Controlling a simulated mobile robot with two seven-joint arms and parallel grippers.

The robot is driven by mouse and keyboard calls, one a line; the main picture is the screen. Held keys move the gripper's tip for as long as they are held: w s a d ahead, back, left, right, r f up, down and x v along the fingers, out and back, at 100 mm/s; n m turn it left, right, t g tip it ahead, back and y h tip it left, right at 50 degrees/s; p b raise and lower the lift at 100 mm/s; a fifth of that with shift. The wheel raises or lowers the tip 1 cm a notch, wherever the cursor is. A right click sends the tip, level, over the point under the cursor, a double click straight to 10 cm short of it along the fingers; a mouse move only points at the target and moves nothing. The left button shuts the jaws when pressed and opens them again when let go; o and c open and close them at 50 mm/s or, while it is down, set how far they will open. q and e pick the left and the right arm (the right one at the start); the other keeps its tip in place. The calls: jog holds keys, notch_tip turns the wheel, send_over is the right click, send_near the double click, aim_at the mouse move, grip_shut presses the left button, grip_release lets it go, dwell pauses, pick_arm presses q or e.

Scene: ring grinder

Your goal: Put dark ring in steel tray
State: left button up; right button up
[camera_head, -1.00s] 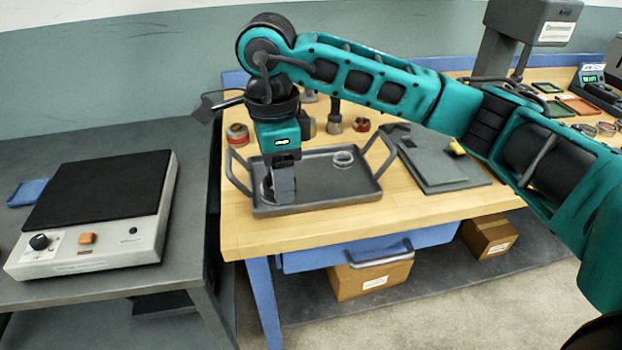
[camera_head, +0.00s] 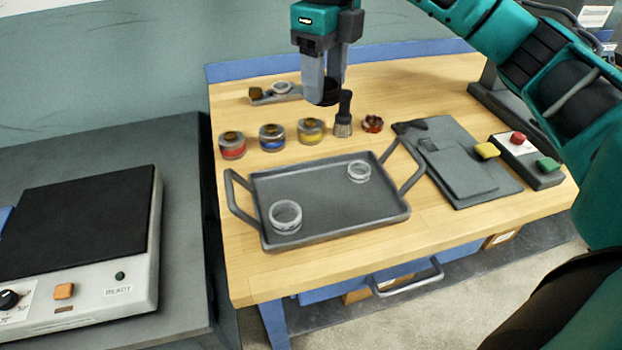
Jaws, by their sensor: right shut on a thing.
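The steel tray (camera_head: 335,210) is a grey tray with raised handles on the wooden bench. Two pale metal rings lie in it: one (camera_head: 285,216) at the left front and a smaller one (camera_head: 359,171) at the back right. My right gripper (camera_head: 324,91) is above the back of the bench, behind the tray, pointing down. It is shut on the dark ring (camera_head: 325,97), which shows black between and below the fingertips and is partly hidden by them. My left gripper is not in view.
Red, blue and yellow banded jars (camera_head: 271,137) stand behind the tray. A brush (camera_head: 343,115) and a small red ring-like item (camera_head: 372,124) are beside them. A grey plate (camera_head: 460,165) and a button box (camera_head: 527,160) lie right. A flat-topped machine (camera_head: 90,235) stands left.

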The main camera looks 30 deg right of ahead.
jog(key=b, duration=0.3)
send_over(321, 187)
notch_tip(321, 187, down, 15)
jog(key=shift+s+r, duration=0.1)
notch_tip(321, 187, down, 4)
jog(key=shift+f+b, duration=0.2)
jog(key=shift+b, duration=0.15)
jog(key=shift+f, duration=0.3)
jog(key=shift+f, duration=0.2)
jog(key=o, duration=1.1)
jog(key=shift+r, duration=0.1)
